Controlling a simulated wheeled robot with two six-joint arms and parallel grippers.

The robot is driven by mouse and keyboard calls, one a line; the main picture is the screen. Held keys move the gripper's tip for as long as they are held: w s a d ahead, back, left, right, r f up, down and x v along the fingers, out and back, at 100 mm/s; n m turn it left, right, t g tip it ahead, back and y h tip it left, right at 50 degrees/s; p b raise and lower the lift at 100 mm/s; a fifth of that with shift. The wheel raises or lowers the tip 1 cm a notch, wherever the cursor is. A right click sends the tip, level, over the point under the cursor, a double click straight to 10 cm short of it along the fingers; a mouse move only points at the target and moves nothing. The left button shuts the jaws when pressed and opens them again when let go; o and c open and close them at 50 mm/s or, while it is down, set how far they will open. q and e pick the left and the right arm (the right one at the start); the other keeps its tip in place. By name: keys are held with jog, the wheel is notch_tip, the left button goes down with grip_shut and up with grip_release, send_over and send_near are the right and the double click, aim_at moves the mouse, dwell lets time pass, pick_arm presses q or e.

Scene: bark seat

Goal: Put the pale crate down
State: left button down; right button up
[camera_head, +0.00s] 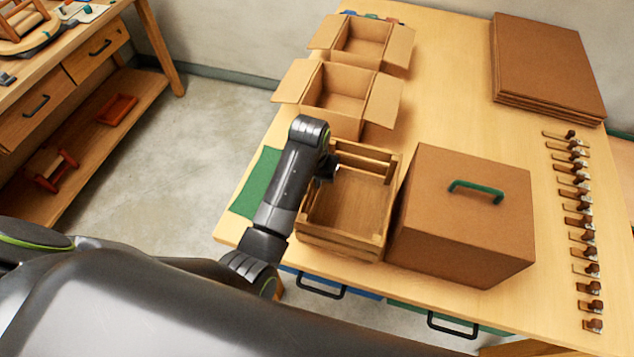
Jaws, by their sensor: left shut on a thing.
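The pale crate (343,246) is an open, slatted wooden box that looks empty. It is over the near part of the wooden table, left of a large brown box, and looks level. My left arm reaches in from the left, and my left gripper (327,170) is shut on the crate's left side near its far corner. The arm hides part of that side. I cannot tell whether the crate's underside touches the table. My right gripper is not in view.
The brown box with a green handle (465,215) stands close on the crate's right. A green mat (256,184) lies at left, partly behind my arm. Two open cartons (337,92) stand beyond. Brown sheets (548,62) and a row of small clamp-like pieces (580,205) lie at right.

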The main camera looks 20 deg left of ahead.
pick_arm(q)
jog(key=shift+f, duration=0.25)
notch_tip(320, 180, down, 3)
jog(key=shift+r+p, duration=0.1)
jog(key=shift+p, duration=0.35)
jog(key=shift+f, duration=0.55)
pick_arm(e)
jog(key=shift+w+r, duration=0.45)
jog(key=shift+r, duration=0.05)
pick_arm(q)
jog(key=shift+f, duration=0.1)
jog(key=c, duration=1.5)
grip_release()
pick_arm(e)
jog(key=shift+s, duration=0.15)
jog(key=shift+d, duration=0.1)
